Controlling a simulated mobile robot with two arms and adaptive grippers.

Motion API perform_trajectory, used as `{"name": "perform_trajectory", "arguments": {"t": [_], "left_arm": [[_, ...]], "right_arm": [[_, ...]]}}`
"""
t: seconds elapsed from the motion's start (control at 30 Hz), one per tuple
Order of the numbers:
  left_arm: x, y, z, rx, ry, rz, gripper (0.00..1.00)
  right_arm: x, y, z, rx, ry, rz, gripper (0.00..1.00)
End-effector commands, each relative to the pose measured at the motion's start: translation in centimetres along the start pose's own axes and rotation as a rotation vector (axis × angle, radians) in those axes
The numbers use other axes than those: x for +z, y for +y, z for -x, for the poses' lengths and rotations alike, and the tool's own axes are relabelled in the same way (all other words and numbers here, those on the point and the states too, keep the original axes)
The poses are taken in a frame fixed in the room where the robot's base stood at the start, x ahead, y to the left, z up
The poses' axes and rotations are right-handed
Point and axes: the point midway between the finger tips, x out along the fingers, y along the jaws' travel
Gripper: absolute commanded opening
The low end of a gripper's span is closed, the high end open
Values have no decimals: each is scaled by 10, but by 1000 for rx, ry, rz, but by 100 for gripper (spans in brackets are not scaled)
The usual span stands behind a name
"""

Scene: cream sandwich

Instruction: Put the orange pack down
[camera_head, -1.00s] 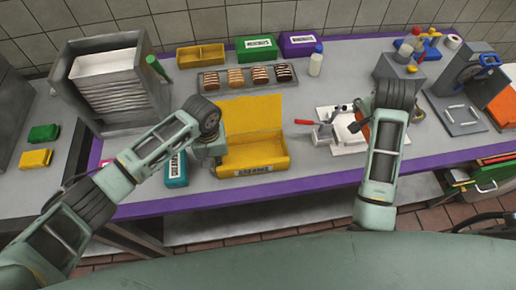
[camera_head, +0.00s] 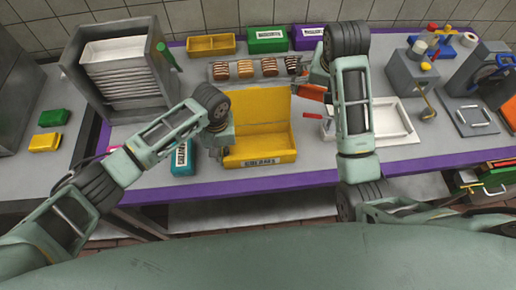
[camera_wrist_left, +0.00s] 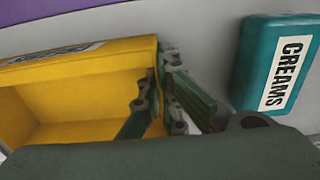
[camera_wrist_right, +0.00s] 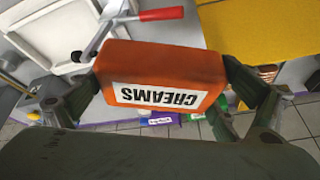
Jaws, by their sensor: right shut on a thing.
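The orange pack (camera_head: 312,92), with a white CREAMS label, is held in my right gripper (camera_wrist_right: 165,88), whose fingers close on its two ends in the right wrist view. In the head view the pack hangs right of the raised lid of the yellow box (camera_head: 262,163), partly hidden by my right arm. My left gripper (camera_wrist_left: 162,100) is at the side wall of the yellow box, one finger inside and one outside. Whether its fingers press the wall is unclear. The box interior looks empty where visible.
A teal CREAMS pack (camera_head: 182,158) lies left of the yellow box. A tray of cream-filled items (camera_head: 220,74) stands behind it. A white tray (camera_head: 398,120) and a red handle (camera_head: 312,116) are to the right. Green (camera_head: 267,40) and purple (camera_head: 308,37) boxes stand at the back.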

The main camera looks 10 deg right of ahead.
Motion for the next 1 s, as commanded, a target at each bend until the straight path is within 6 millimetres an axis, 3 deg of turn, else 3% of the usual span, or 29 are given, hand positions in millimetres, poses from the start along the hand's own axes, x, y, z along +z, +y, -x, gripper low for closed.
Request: {"name": "perform_trajectory", "arguments": {"t": [0.03,0.2,0.4,0.63,1.0], "left_arm": [[0,0,0,0,0,0,0],[0,0,0,0,0,0,0],[0,0,0,0,0,0,0],[0,0,0,0,0,0,0],[0,0,0,0,0,0,0]], "right_arm": [[20,-20,-6,-16,-9,66,62],[75,-73,-16,-64,-14,249,62],[114,-106,-19,-87,-12,360,62],[136,-110,-46,-87,-16,386,62],[153,-107,-90,-88,-14,383,62]]}}
